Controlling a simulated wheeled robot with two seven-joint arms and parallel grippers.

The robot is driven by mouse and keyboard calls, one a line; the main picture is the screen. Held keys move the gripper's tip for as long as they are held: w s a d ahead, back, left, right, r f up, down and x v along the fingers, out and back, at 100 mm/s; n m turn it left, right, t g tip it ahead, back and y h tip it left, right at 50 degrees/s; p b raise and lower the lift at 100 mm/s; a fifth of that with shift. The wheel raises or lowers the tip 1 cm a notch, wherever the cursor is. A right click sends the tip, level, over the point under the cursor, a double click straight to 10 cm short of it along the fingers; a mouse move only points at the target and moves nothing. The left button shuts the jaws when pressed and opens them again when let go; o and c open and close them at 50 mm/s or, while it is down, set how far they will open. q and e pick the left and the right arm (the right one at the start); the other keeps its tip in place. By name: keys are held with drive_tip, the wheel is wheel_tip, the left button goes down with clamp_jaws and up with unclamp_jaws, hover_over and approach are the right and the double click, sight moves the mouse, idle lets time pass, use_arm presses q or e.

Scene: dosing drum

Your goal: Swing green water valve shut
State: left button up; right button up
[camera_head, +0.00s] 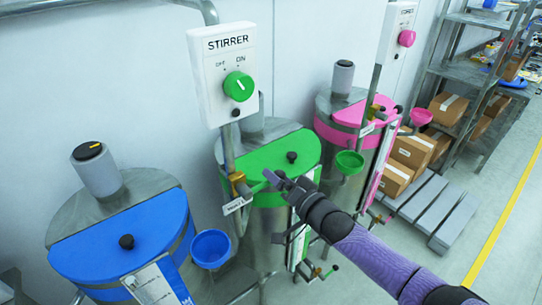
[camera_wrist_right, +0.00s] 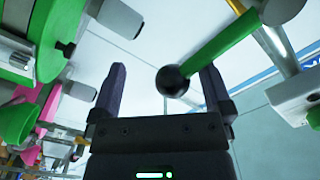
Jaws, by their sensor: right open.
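The green water valve sits on the pipe beside the green drum (camera_head: 270,158) in the head view. It has a brass body (camera_head: 238,183) and a green lever (camera_head: 258,187), with a small white tag (camera_head: 237,205) below. In the right wrist view the green lever (camera_wrist_right: 222,45) ends in a black ball knob (camera_wrist_right: 172,81). My right gripper (camera_head: 277,180) is at the lever's free end. Its fingers are open (camera_wrist_right: 160,78), and the knob shows between them, nearer the right-hand finger. I cannot tell whether they touch. My left gripper is not in view.
A white STIRRER box (camera_head: 222,60) with a green knob hangs above the valve. A green funnel (camera_head: 350,161) is right of the green drum. A blue drum (camera_head: 120,245) with a blue funnel (camera_head: 210,248) stands left, a pink drum (camera_head: 350,115) behind right.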

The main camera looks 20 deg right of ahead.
drive_tip(key=shift+s+a+r, duration=0.1)
drive_tip(key=shift+a+r, duration=0.2)
drive_tip(key=p+v, duration=0.5)
drive_tip(key=v, duration=0.4)
drive_tip(key=shift+p, duration=0.35)
